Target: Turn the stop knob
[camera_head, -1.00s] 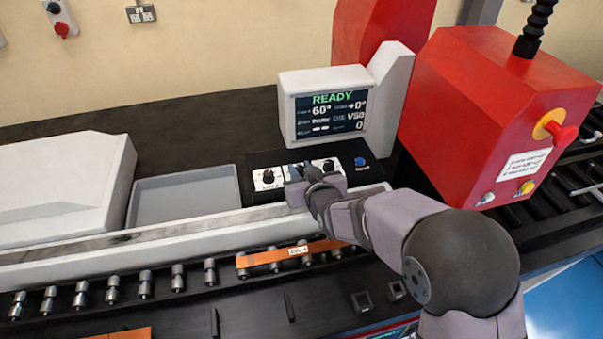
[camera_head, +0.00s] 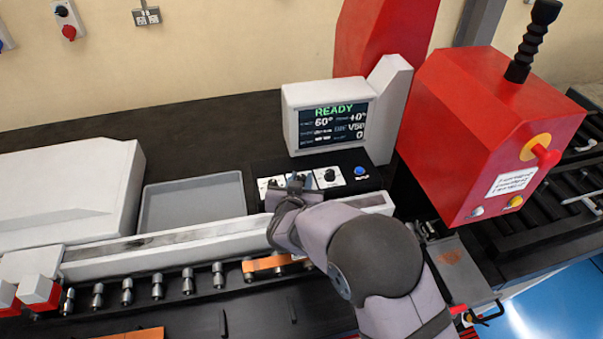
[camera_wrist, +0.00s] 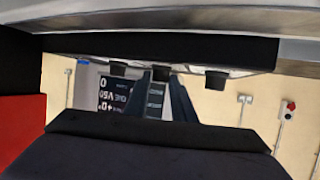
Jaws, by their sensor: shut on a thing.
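A control panel with a row of three black knobs on white plates lies below the display. The right knob (camera_head: 330,174) and the left knob (camera_head: 273,182) are partly or fully clear in the head view. My gripper (camera_head: 297,182) is at the middle of the row, shut on the middle knob, which it mostly hides. In the wrist view the picture is upside down, and the middle knob (camera_wrist: 160,72) sits between my two dark fingers (camera_wrist: 160,100). Labels are too small to read, so I cannot tell which is the stop knob.
The display (camera_head: 333,124) reads READY, 60° and +0°. A blue button (camera_head: 360,171) is right of the knobs. A grey tray (camera_head: 192,204) lies left. A white rail (camera_head: 165,244) runs in front. The red press housing (camera_head: 485,125) stands right.

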